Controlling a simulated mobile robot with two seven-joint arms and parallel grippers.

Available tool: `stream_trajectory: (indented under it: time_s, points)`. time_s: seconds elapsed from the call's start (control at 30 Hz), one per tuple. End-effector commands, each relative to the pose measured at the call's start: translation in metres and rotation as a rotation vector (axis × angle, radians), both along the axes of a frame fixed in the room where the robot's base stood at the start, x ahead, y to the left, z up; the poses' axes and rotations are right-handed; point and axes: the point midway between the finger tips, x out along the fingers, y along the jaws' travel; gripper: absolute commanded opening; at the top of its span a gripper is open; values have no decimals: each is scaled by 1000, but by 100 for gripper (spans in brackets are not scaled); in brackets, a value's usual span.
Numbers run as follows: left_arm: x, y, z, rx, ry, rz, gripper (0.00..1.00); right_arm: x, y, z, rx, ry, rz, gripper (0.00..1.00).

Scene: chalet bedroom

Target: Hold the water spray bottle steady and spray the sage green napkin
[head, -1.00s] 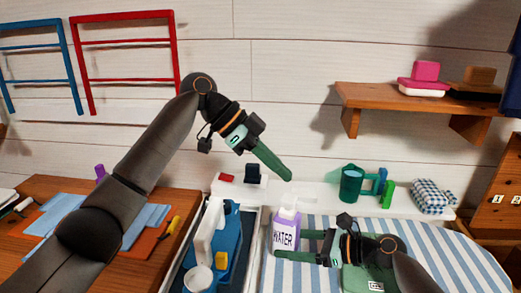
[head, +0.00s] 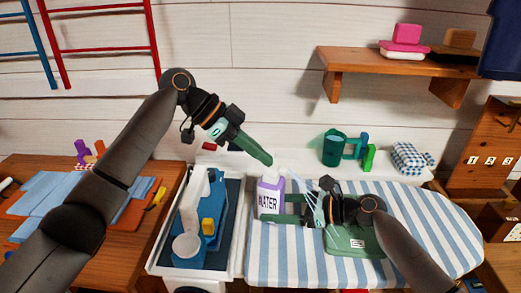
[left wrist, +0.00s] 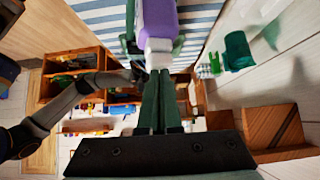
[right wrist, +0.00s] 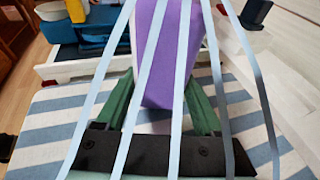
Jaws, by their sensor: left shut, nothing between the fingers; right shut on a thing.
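The purple water spray bottle (head: 269,200) with a white top stands upright at the left end of the striped board. My right gripper (right wrist: 163,85) is shut around its body from the right. My left gripper (head: 271,163) is shut and empty, its fingertips at the bottle's white top (left wrist: 158,50); exact contact is hard to tell. Pale blue spray streaks (head: 312,195) fan from the top rightward and down, and also cross the right wrist view (right wrist: 145,90). The sage green napkin (head: 368,246), with a small white label, lies on the board, partly hidden by my right arm.
The striped ironing board (head: 425,225) has free room on the right. A blue and white iron (head: 212,215) stands left of the bottle. A green mug (head: 334,148) and a checked cloth (head: 411,158) sit on the back ledge. A wooden shelf (head: 345,60) hangs above.

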Motion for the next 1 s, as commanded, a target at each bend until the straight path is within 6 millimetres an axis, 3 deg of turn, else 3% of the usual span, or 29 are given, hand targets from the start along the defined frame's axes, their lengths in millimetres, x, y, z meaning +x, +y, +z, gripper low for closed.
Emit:
stream_trajectory:
  time_s: [0.03, 0.1, 0.37, 0.47, 0.6, 0.8, 1.0]
  points:
    - [-1, 1, -12, 21, 18, 0, 0, -2, 1, -1, 0, 1, 6, 39]
    - [-2, 1, -14, 24, 21, 0, 0, -2, 2, -1, 0, 1, 7, 39]
    - [-2, 2, -8, 26, 22, -1, 0, -2, 2, 0, 2, 0, 9, 39]
    - [-1, 2, 7, 21, 14, 0, 0, -2, 3, 0, 3, 1, 9, 39]
    - [-2, 1, 42, 7, 1, 1, 0, -2, 2, -1, 2, 1, 8, 39]
    - [-1, 39, 77, 4, 0, 4, 0, -2, 2, -1, 2, 2, 7, 39]
    - [-1, 62, 101, 3, 0, 3, 0, -2, 2, -1, 1, 2, 6, 39]
